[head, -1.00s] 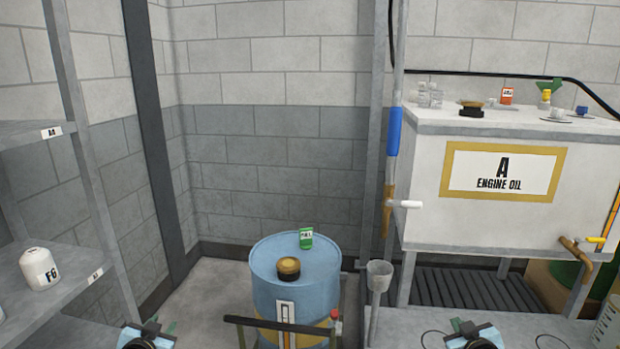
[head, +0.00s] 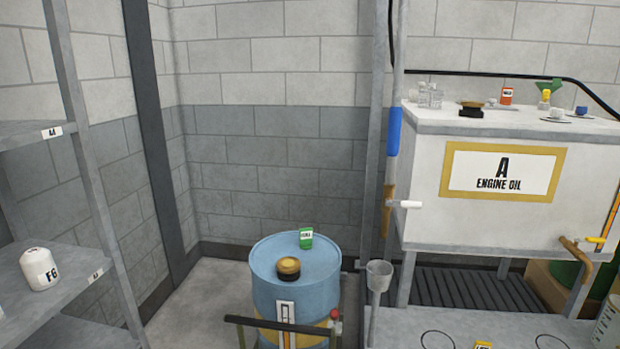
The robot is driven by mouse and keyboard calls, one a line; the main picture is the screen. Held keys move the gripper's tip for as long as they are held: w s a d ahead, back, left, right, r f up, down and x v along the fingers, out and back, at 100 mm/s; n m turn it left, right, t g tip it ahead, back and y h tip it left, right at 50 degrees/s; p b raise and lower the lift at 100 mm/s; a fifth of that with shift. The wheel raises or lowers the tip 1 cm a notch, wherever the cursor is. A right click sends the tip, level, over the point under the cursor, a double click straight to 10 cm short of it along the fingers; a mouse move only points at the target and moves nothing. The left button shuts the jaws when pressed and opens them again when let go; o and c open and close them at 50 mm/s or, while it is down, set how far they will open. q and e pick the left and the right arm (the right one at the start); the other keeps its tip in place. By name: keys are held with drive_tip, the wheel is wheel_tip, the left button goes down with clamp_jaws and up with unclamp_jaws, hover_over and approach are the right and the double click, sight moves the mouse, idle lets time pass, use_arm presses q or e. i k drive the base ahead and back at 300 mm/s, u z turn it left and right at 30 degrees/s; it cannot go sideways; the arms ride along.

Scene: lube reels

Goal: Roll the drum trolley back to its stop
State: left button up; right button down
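The blue drum (head: 268,292) stands upright by the back wall, with a brass-coloured cap (head: 288,268) and a green tag (head: 306,238) on its top. A dark trolley handle bar (head: 280,326) crosses in front of the drum's lower part. The trolley's base and wheels are below the picture edge, and I cannot make out a stop. Neither of my grippers shows in the head view.
Shelves with a white bottle (head: 38,269) stand at left. At right is the white engine oil tank (head: 480,210) with a brass tap (head: 575,247). A grey funnel cup (head: 379,275) on a post stands between drum and tank. A yellow tag (head: 483,345) lies at the bottom edge.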

sight(293, 310)
drive_tip(key=z, duration=0.35)
drive_tip(key=i, duration=0.65)
drive_tip(key=z, duration=0.4)
